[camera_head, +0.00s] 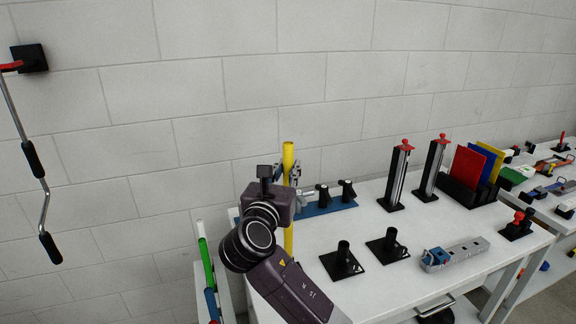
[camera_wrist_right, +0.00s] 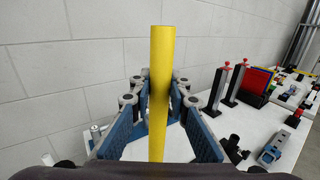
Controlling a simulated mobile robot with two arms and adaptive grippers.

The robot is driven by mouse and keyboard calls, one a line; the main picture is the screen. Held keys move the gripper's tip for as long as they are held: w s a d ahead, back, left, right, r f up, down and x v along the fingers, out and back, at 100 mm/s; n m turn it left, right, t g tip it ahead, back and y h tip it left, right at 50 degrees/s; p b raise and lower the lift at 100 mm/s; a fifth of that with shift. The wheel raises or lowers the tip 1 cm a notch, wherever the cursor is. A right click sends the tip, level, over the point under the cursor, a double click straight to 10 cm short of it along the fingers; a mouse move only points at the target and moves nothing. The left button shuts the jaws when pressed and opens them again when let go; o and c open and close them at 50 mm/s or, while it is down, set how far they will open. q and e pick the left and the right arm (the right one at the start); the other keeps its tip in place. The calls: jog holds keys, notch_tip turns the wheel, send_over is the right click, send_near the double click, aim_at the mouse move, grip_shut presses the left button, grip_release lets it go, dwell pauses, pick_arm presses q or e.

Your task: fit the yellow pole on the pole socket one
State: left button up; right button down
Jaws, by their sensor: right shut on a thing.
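The yellow pole (camera_head: 288,165) stands upright at the left end of the white table, held by my right gripper (camera_head: 292,176). In the right wrist view the pole (camera_wrist_right: 161,85) runs between the blue finger pads of the right gripper (camera_wrist_right: 158,118). The wrist and arm hide the pole's lower part in the head view. Two black sockets on square plates stand on the table, a left one (camera_head: 342,261) and a right one (camera_head: 388,246), both with empty tops. Which one is socket one I cannot tell. My left gripper is not in view.
A blue rail with black knobs (camera_head: 330,202) lies behind the sockets. Two upright posts with red tops (camera_head: 399,175) (camera_head: 432,170) stand farther back. A grey block (camera_head: 454,254) lies right of the sockets. Coloured panels (camera_head: 467,165) stand in a black rack. A wall is behind.

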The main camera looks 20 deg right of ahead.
jog(key=shift+f+b, duration=0.45)
jog(key=shift+f, duration=1.6)
jog(key=c, duration=1.7)
grip_release()
jog(key=shift+c, duration=0.2)
